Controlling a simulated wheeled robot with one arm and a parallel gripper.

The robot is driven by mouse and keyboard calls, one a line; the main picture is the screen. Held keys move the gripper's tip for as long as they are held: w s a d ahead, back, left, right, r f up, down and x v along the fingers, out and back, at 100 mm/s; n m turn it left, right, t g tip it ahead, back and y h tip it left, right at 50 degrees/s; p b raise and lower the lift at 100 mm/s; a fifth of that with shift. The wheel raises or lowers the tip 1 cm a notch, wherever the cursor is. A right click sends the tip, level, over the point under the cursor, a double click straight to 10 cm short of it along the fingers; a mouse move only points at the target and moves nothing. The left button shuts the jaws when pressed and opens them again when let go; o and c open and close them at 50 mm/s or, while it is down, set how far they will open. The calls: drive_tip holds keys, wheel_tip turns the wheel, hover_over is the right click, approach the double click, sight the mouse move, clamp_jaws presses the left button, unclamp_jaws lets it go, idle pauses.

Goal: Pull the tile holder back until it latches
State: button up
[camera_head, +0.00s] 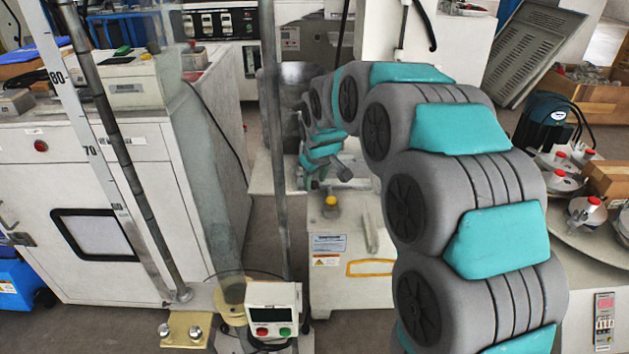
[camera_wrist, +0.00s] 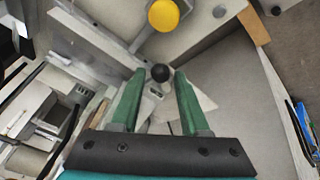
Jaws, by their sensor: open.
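In the wrist view my gripper (camera_wrist: 158,82) shows two green fingers spread apart. A black ball knob (camera_wrist: 160,73) lies between the fingertips as seen from the wrist, on or beside a metal bar. Whether the fingers touch the knob cannot be told. A yellow round knob (camera_wrist: 163,15) stands farther off at the top; it also shows on the low machine in the head view (camera_head: 330,200). Which part is the tile holder is not clear; the black knob may belong to it. In the head view my gripper is small and hard to make out beyond my arm.
A pale low machine (camera_head: 345,290) stands under my arm. A white cabinet (camera_head: 80,190) is at left, with a tall clear tube and scale in front. A round table with red-capped weights (camera_head: 562,182) is at right. Bare floor shows between the cabinet and machine.

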drive_tip(key=v, duration=0.7)
drive_tip(key=shift+w, duration=0.1)
